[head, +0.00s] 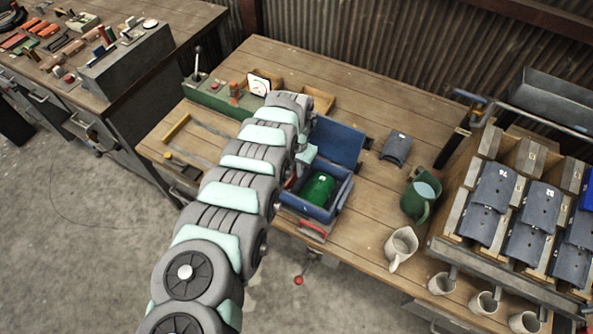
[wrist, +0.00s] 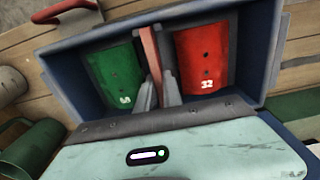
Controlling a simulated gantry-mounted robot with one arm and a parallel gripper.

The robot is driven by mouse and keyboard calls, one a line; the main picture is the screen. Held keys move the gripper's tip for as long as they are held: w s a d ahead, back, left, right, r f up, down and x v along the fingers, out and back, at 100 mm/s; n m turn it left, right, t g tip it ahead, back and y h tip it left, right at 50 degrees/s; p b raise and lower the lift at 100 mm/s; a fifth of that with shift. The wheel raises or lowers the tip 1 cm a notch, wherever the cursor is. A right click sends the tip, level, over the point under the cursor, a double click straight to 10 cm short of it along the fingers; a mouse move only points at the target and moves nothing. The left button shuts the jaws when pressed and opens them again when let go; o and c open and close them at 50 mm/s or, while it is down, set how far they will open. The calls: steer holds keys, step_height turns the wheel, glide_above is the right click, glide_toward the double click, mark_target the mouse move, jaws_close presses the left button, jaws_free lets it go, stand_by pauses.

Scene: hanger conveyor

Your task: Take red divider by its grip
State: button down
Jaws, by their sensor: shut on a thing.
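The grip itself is hidden between the fingers. In the head view the blue box (head: 318,213) stands on the bench with the green piece (head: 318,187) inside. My arm covers its left side there, and the divider is not clear.
The box's blue lid (head: 339,142) stands open behind it. A red handle (head: 313,231) is at its front. A grey piece (head: 397,147), a green jug (head: 415,207) and a pale mug (head: 401,246) stand to the right, before a rack of numbered grey pieces (head: 493,187).

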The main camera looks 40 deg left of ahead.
step_height(320, 180, up, 17)
steer(key=p, duration=0.2)
steer(key=shift+r+p, duration=0.15)
steer(key=shift+p, duration=0.25)
steer(key=shift+w, duration=0.15)
